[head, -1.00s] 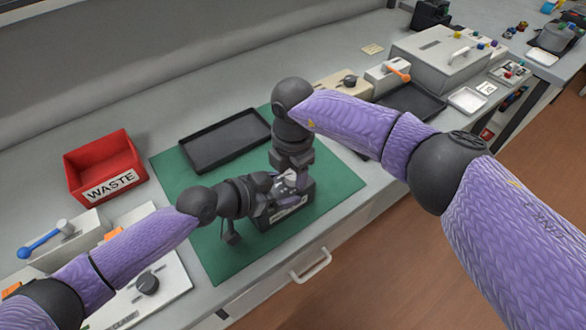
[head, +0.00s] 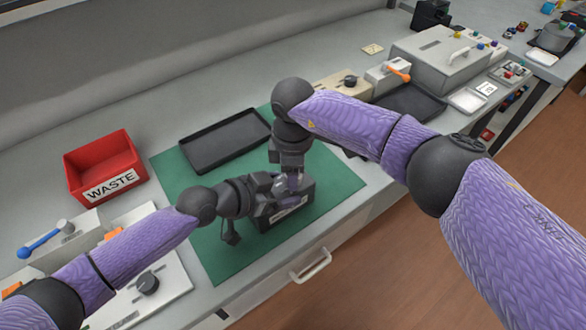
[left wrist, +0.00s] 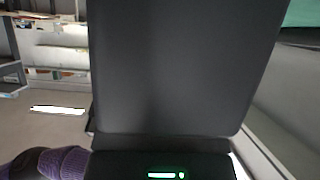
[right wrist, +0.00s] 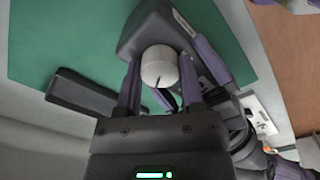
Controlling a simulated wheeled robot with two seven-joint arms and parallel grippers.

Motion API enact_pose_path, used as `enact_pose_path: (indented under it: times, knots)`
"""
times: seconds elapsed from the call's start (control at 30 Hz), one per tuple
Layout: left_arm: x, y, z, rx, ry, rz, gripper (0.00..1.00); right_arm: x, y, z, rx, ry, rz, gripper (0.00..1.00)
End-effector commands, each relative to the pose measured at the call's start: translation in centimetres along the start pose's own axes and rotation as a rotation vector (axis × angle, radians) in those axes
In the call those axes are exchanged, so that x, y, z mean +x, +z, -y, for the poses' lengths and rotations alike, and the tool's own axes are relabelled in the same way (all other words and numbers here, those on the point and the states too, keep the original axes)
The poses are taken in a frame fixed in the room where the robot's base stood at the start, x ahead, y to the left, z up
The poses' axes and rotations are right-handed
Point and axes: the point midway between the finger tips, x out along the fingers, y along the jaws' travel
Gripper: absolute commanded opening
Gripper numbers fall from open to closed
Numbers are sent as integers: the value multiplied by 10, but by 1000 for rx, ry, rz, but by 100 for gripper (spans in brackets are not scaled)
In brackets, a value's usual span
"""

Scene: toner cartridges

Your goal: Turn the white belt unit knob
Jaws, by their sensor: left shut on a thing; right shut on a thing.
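The white belt unit knob (right wrist: 160,66) shows in the right wrist view as a round white cap with a dark line on it. My right gripper (right wrist: 159,84) is shut on the knob from above, with a finger on each side. The dark belt unit (head: 287,210) sits on the green mat (head: 213,255); its body (right wrist: 140,30) also shows in the right wrist view. My left gripper (head: 272,200) is shut on the unit beside the knob. Its exact grip point is hidden in the head view, and a dark surface fills the left wrist view.
A black tray (head: 187,150) lies on the back of the mat. A red WASTE bin (head: 75,180) stands to the left. A panel with a black knob (head: 148,284) lies at front left. Open mat lies right of the unit.

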Motion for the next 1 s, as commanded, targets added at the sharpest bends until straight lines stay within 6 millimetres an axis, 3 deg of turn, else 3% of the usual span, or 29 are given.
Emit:
enact_pose_path:
  times: [0.63, 0.67, 0.7, 0.8, 1.0]
  knots:
    - [0, 2, 0, 0, 0, 5, 0, -1, 1, -1, 43, 3, 1, 0]
    - [0, 2, 0, 0, 0, 5, 0, -1, 1, -1, 43, 3, 1, 55]
    - [0, 2, 0, 0, 0, 5, 0, -1, 1, -1, 43, 3, 1, 64]
    - [0, 2, 0, 0, 0, 5, 0, -1, 1, -1, 42, 2, 1, 85]
    - [0, 2, 0, 0, 1, 5, 0, 0, 0, 0, 41, 1, 0, 85]
